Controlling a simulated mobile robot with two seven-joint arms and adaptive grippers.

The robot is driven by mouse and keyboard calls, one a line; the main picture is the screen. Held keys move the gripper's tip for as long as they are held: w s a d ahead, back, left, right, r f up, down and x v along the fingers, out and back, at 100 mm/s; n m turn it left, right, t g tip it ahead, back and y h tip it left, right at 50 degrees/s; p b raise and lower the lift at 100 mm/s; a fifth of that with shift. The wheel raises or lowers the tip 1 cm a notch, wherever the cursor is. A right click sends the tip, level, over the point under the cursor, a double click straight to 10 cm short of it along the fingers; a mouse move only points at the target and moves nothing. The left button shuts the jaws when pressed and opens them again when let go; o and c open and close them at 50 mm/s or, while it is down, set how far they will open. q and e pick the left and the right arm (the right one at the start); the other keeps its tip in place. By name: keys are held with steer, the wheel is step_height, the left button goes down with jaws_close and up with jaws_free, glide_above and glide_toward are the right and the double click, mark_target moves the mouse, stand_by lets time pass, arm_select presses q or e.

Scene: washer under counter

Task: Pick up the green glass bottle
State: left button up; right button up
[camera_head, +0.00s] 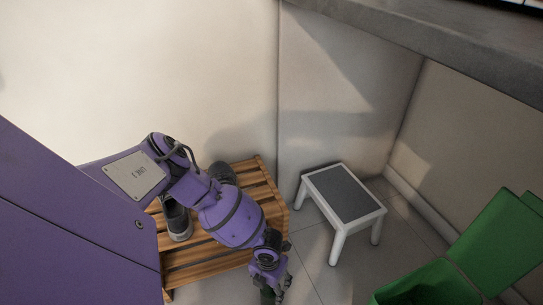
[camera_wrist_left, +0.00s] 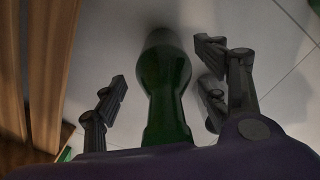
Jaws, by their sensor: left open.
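The green glass bottle (camera_wrist_left: 165,85) stands between the open fingers of my left gripper (camera_wrist_left: 160,95) in the left wrist view. Gaps show between the bottle and the fingers on both sides. In the head view my left gripper (camera_head: 270,285) reaches down past the front right of a wooden slatted rack, near the bottom edge. There the bottle is mostly hidden by the gripper; a small dark green patch shows just below it. My right gripper is in neither view.
The wooden slatted rack (camera_head: 272,200) carries dark shoes (camera_head: 178,218) beneath my left arm. A white step stool with a grey top (camera_head: 345,192) stands to the right. A green bin (camera_head: 425,288) with a raised lid is at the lower right. A counter (camera_head: 430,40) overhangs above.

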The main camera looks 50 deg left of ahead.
arm_select(q)
steer(key=shift+r, duration=0.1)
steer(key=shift+c, duration=1.3)
jaws_close()
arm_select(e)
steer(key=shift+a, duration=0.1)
arm_select(q)
steer(key=shift+a, duration=0.1)
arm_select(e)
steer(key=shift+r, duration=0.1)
